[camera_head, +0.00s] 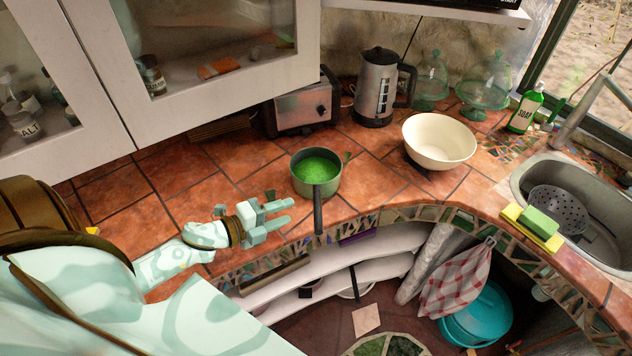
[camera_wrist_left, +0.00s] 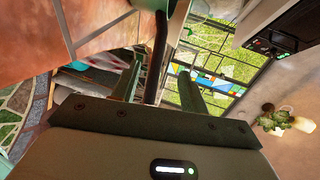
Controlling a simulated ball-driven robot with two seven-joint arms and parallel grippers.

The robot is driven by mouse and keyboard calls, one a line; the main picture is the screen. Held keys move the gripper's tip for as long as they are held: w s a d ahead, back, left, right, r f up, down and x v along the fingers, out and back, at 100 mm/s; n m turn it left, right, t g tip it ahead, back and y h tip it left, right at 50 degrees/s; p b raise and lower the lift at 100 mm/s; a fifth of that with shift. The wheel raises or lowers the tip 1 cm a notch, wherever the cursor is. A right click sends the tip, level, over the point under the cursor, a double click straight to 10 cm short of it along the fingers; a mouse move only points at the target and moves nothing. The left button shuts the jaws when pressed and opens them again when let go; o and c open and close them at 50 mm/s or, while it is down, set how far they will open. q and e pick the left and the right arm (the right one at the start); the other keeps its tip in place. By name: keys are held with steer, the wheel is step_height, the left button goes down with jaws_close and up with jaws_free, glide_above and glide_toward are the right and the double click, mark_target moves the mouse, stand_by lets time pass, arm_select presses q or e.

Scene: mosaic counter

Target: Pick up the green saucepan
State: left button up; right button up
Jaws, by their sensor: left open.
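The green saucepan (camera_head: 331,186) stands upright on the red-tiled counter, with bright green inside. Its dark handle points toward the counter's front edge. My left gripper (camera_head: 278,212) is open and empty just left of the handle, its fingers pointing right toward it. A small gap shows between the fingertips and the handle. In the left wrist view, a dark bar that looks like the saucepan handle (camera_wrist_left: 161,35) runs between the two spread fingers of the gripper (camera_wrist_left: 160,66). My right gripper is not in view.
A toaster (camera_head: 305,108) and a kettle (camera_head: 376,90) stand behind the saucepan. A cream bowl (camera_head: 439,142) is to its right, before the sink (camera_head: 590,268). A wall cabinet (camera_head: 200,60) overhangs the left side. The counter left of the saucepan is clear.

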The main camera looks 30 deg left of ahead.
mark_target(317, 199)
arm_select(q)
steer(key=x, duration=1)
steer(key=shift+w+d+f, duration=0.15)
steer(key=shift+w+d, duration=0.1)
steer(key=shift+s, duration=0.1)
jaws_close()
stand_by(0.8)
steer(key=shift+a, duration=0.1)
